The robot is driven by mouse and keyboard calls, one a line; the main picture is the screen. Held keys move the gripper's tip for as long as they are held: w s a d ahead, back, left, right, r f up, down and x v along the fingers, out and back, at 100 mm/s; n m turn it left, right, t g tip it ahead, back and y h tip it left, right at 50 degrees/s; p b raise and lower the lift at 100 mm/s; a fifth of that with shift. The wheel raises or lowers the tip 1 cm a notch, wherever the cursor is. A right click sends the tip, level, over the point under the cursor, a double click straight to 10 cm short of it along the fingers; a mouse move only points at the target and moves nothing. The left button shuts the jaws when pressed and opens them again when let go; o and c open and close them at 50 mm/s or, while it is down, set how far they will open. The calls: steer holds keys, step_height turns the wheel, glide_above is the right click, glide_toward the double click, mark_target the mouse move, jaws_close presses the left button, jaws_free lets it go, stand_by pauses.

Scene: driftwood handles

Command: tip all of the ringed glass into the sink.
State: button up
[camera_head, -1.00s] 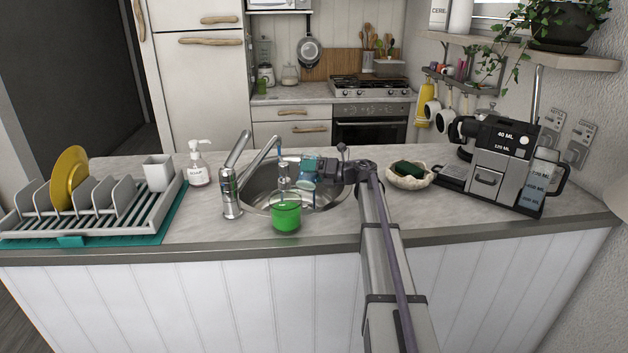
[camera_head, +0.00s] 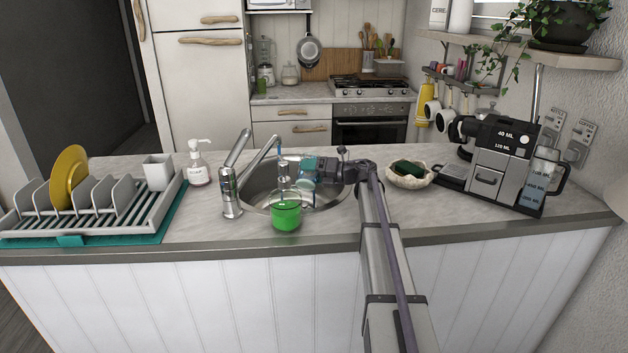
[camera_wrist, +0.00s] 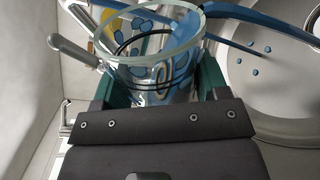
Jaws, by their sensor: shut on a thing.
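My gripper (camera_head: 322,170) is shut on a clear glass (camera_head: 305,168) and holds it tilted over the sink (camera_head: 328,198). In the wrist view the glass (camera_wrist: 140,72) sits between my teal fingers (camera_wrist: 206,82), with dark rings around its wall. Blue liquid shows in and around it. A blue stream (camera_wrist: 238,48) runs off to the right, with blue drops over the sink basin (camera_wrist: 290,75). How much liquid is left inside is hard to tell.
A glass of green liquid (camera_head: 286,216) stands at the sink's front edge, close below my gripper. The tap (camera_head: 230,192) is left of the sink. A bowl with a sponge (camera_head: 408,176) and a coffee machine (camera_head: 500,165) stand right; a dish rack (camera_head: 100,212) stands left.

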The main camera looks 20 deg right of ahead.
steer(key=shift+d+f+m+b, duration=0.1)
steer(key=shift+f+m+b, duration=0.25)
steer(key=shift+m, duration=0.55)
stand_by(0.8)
steer(key=shift+w+d+f+m+g, duration=0.3)
steer(key=shift+w+d+f+m, duration=0.1)
steer(key=shift+w+m, duration=0.25)
stand_by(0.7)
steer(key=shift+w+d+r+m, duration=0.15)
steer(key=shift+r+m, duration=0.25)
steer(key=shift+m, duration=0.45)
stand_by(0.5)
